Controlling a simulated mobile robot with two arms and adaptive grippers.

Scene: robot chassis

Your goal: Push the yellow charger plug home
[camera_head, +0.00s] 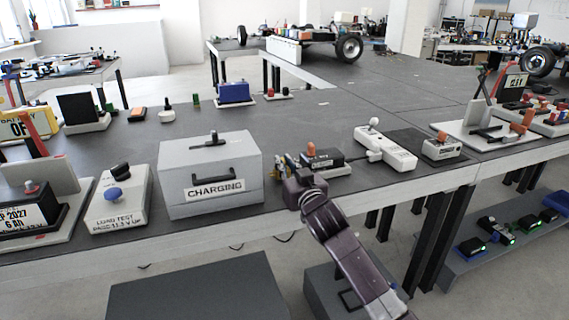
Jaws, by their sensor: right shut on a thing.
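My right gripper (288,168) reaches up from the lower right to the front edge of the bench. It is shut on a small yellowish piece, which looks like the yellow charger plug (279,161); the fingers hide most of it. The plug is just right of the grey box labelled CHARGING (210,168), which has a black handle on its front. Right behind the gripper is a black unit (326,159) on a pale base with an orange knob on top. I cannot tell whether the plug touches a socket. My left gripper is not in view.
A white LOAD TEST block (121,205) with a blue knob stands left of the box. A white power strip (385,150) and a small orange-knobbed unit (441,149) stand to the right. A blue box (234,93) sits farther back. The bench middle behind the box is mostly clear.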

